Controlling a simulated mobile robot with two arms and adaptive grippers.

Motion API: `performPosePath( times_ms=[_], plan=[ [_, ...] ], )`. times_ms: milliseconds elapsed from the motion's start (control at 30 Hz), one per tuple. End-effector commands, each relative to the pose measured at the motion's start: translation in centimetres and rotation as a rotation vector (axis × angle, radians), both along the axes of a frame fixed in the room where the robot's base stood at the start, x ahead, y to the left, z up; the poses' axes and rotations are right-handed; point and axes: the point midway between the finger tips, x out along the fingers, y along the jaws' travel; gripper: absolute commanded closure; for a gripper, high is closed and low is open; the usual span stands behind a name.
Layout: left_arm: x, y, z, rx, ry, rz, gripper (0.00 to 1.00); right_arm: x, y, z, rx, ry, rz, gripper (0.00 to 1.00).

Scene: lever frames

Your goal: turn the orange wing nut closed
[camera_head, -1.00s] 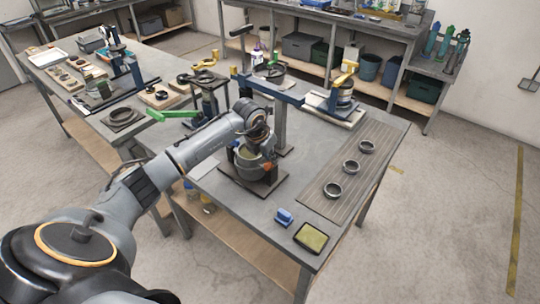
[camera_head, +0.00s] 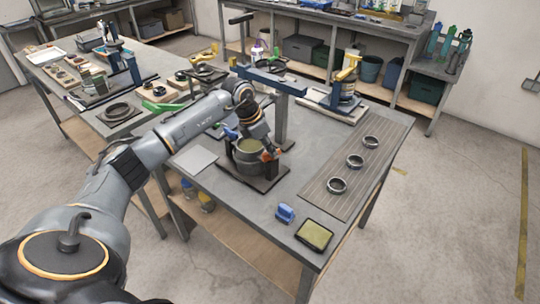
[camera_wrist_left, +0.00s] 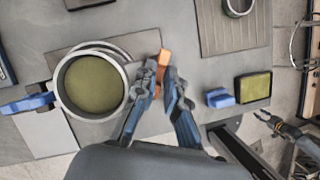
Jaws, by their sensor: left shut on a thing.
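The orange wing nut (camera_head: 269,156) sits at the right side of a round grey pot (camera_head: 246,160) with an olive-green inside. The pot stands on a dark base plate (camera_head: 232,172). My left gripper (camera_head: 265,147) reaches down beside the pot's right side. In the left wrist view its two fingers (camera_wrist_left: 160,88) are shut on the orange wing nut (camera_wrist_left: 165,57), whose upper end sticks out past them. The fingers hide the rest of the nut. The pot (camera_wrist_left: 92,86) is to their left, with a blue handle (camera_wrist_left: 27,104) on its far side. A gripper-like shape (camera_wrist_left: 272,122), perhaps my right gripper, shows small at lower right.
A blue block (camera_head: 285,213) and a dark tray with an olive pad (camera_head: 314,236) lie near the front edge. A post with a blue beam (camera_head: 272,80) stands behind the pot.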

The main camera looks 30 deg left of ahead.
Motion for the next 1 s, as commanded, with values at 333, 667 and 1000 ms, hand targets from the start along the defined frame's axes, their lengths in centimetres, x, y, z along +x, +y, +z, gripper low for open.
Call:
performPosePath(
  times_ms=[333, 667, 1000],
  plan=[
    [0.4, 0.2, -0.1, -0.001, -0.008, -0.327, 1.00, 0.0, -0.2, -3.6, -0.002, 0.000, 0.001, 0.60],
    [0.5, 0.2, 0.0, -0.002, -0.007, -0.639, 1.00, 0.0, -0.2, -5.6, -0.002, 0.000, 0.001, 0.60],
    [0.7, 0.3, 0.2, 0.000, -0.007, -0.919, 1.00, 0.0, -0.2, -6.9, -0.002, 0.000, 0.002, 0.60]
  ],
)
